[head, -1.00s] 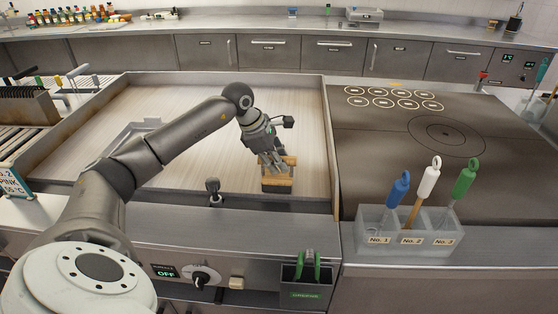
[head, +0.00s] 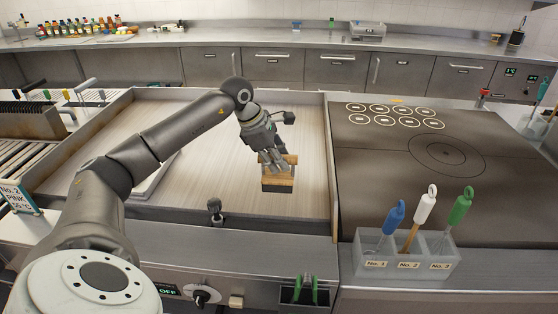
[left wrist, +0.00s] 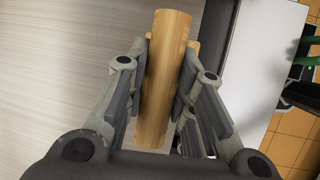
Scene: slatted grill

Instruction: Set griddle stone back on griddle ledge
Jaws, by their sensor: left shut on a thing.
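The griddle stone (head: 278,184) is a dark block with a light wooden handle. It is over the front right part of the pale griddle plate (head: 225,130). My left gripper (head: 273,163) is shut on its handle from above. In the left wrist view the round wooden handle (left wrist: 164,80) lies between both fingers of my left gripper (left wrist: 163,85), which hide much of the block. I cannot tell whether the stone touches the plate. The steel ledge (head: 285,246) runs along the griddle's front. My right gripper is not in view.
A raised wall (head: 331,160) separates the plate from the dark cooktop (head: 400,190). A clear holder (head: 408,252) with blue, white and green handled tools stands at the front right. A small dark post (head: 214,211) stands at the griddle's front edge. A green-handled tool sits in a front bin (head: 304,292).

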